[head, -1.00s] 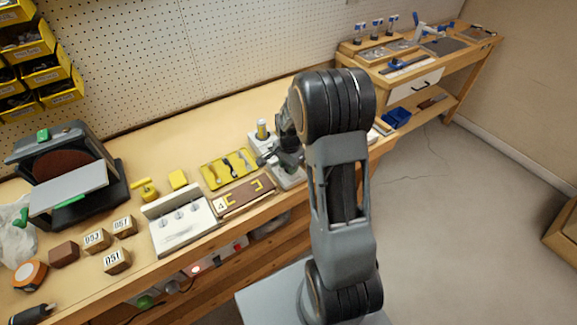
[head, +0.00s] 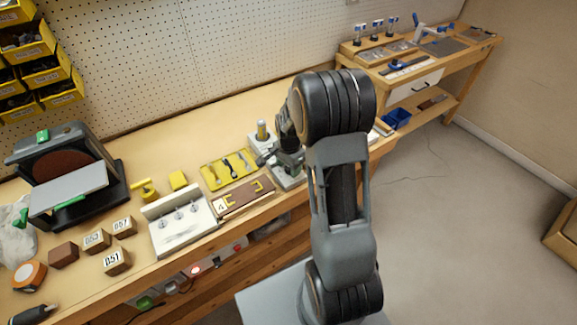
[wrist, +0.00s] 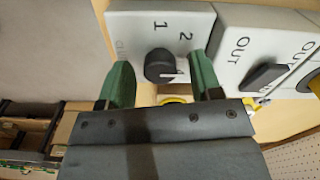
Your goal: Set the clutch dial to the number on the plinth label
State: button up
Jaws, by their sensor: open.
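The clutch dial is a black round knob (wrist: 159,66) on a pale plate (wrist: 125,17) in the wrist view. The numbers 1 and 2 show above and right of it, with faint lettering at left. A pale line shows at the knob's right side; the setting is hard to tell. My gripper (wrist: 160,82) is open, with one green finger on each side of the knob. Contact with it cannot be told. In the head view my gripper (head: 287,160) is over the bench, and the dial cannot be made out. The brown plinth (head: 250,193) bears a white label (head: 221,204) reading 4.
A second pale plate (wrist: 256,38) with a black switch and OUT lettering stands close at right in the wrist view. A yellow tray (head: 218,178), a white fixture (head: 171,240) and several numbered wooden blocks (head: 117,262) lie left of my gripper.

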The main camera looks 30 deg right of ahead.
notch_tip(320, 180, up, 14)
dwell(0.6)
jog(key=shift+f, duration=0.1)
dwell(0.4)
jog(key=s+a+r+n+t, duration=0.2)
jog(key=s+a+n, duration=0.3)
jog(key=s+n, duration=0.2)
jog(key=s+a+r+n+t, duration=0.1)
jog(key=s+a+n, duration=0.4)
jog(key=s+n, duration=0.2)
jog(key=shift+s+r+n+t, duration=0.3)
jog(key=shift+s+r+t, duration=0.1)
jog(key=shift+s, duration=0.65)
jog(key=shift+d, duration=0.1)
